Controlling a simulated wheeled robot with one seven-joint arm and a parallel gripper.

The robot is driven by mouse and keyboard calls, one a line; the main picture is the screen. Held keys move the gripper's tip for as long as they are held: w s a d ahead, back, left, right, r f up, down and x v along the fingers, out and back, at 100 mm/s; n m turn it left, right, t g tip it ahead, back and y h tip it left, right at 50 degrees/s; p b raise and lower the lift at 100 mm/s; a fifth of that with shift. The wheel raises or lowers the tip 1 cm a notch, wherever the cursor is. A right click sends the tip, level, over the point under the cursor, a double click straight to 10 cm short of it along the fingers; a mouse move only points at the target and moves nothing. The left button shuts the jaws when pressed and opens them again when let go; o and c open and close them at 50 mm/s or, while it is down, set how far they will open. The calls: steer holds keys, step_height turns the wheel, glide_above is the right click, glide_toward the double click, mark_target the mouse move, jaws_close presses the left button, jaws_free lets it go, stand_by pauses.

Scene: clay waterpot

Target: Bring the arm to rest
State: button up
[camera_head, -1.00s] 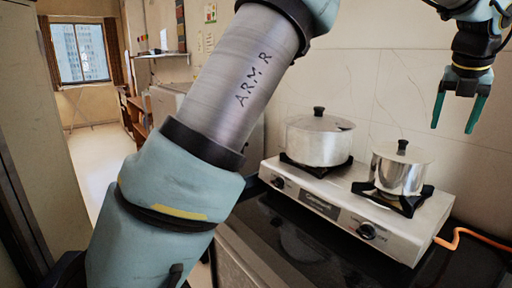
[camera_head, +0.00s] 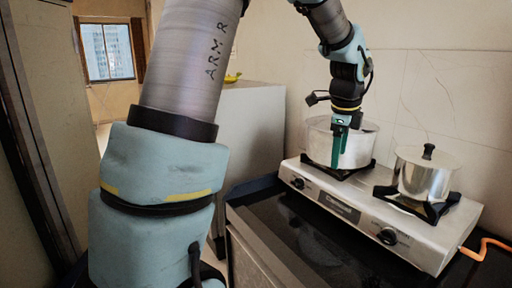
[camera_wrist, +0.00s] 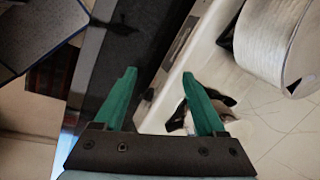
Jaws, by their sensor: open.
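My gripper (camera_head: 340,143) hangs from my arm with its green fingers pointing down, in front of the larger metal pot (camera_head: 358,148) in the head view. In the wrist view my gripper (camera_wrist: 160,95) has its two green fingers spread apart with nothing between them. My arm crosses the left and top of the head view. The gripper hides part of the larger pot; whether it touches the pot cannot be told from the head view.
A two-burner stove (camera_head: 345,205) stands on a black counter (camera_head: 290,235). A smaller lidded pot (camera_head: 425,175) sits on its right burner. An orange hose (camera_head: 484,248) lies at the right. A grey cabinet (camera_head: 245,130) stands behind, with something yellow on top.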

steer(key=s+a+f+n, duration=0.3)
steer(key=a+n, duration=0.4)
steer(key=a, duration=0.2)
steer(key=s+a+f+n, duration=0.3)
steer(key=s+a+n, duration=0.1)
steer(key=a+n, duration=0.4)
steer(key=s+a+f+n+g, duration=0.1)
steer(key=s+a+f+n, duration=0.3)
steer(key=a+n, duration=0.4)
steer(key=a, duration=0.3)
steer(key=shift+a+y, duration=0.2)
steer(key=shift+y, duration=0.2)
steer(key=shift+s, duration=0.1)
